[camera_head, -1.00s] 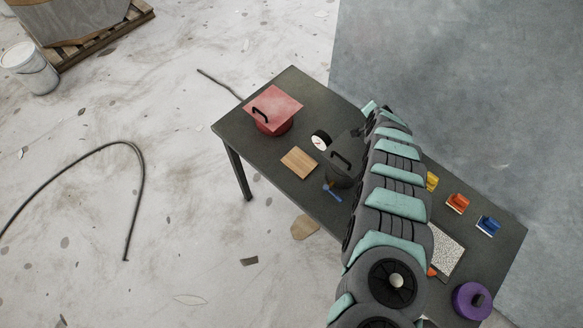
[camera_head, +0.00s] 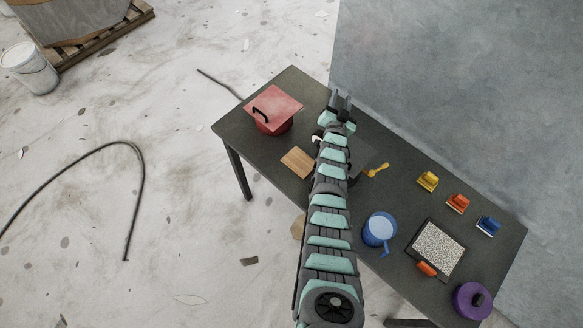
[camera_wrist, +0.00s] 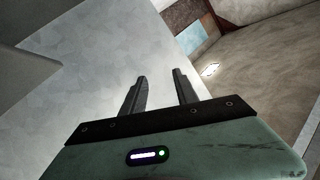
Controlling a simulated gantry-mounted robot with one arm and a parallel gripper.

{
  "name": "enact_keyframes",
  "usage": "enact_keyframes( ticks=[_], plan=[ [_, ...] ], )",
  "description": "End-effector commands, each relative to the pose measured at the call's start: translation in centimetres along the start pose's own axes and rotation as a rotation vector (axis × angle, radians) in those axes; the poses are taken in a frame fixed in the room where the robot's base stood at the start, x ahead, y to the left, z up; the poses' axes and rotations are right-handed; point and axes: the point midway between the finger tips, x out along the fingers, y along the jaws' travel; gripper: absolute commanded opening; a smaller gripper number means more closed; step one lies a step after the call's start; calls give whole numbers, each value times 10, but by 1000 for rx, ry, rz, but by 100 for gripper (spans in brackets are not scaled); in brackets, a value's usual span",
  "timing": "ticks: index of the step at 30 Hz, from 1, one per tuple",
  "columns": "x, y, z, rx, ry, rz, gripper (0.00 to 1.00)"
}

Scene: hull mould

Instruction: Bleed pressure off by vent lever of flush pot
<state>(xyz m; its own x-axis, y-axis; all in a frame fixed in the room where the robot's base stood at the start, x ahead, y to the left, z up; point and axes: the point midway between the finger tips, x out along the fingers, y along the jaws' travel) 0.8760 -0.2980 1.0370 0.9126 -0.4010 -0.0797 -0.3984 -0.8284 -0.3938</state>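The dark grey pot with a square lid (camera_head: 370,158) stands mid-table, mostly hidden behind my arm. A yellow lever (camera_head: 377,170) sticks out at its right side. A white gauge (camera_head: 316,139) peeks out left of my arm. I cannot tell which pot is the flush pot. My gripper (camera_head: 341,95) is above the table's far edge, beyond the dark pot and apart from the lever. In the wrist view its two fingers (camera_wrist: 160,92) are apart with nothing between them. No pot or lever can be made out there.
A red pot (camera_head: 275,107) and a wooden board (camera_head: 298,162) are at left on the dark table (camera_head: 240,124). A blue pot (camera_head: 380,230), speckled tray (camera_head: 438,246), purple pot (camera_head: 472,301) and yellow (camera_head: 428,181), orange (camera_head: 457,203) and blue (camera_head: 488,225) blocks are at right. A grey wall rises behind.

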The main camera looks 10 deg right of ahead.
Motion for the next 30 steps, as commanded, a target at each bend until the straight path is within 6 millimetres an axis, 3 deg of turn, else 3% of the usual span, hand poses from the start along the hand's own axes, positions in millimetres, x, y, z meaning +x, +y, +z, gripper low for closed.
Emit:
enact_keyframes(
  ticks=[11, 15, 30],
  plan=[
    [-57, -48, -4, -63, 221, -131, 36],
    [-81, -55, 12, -82, 296, -173, 36],
    [-172, -75, 42, -124, 542, -304, 36]
  ],
)
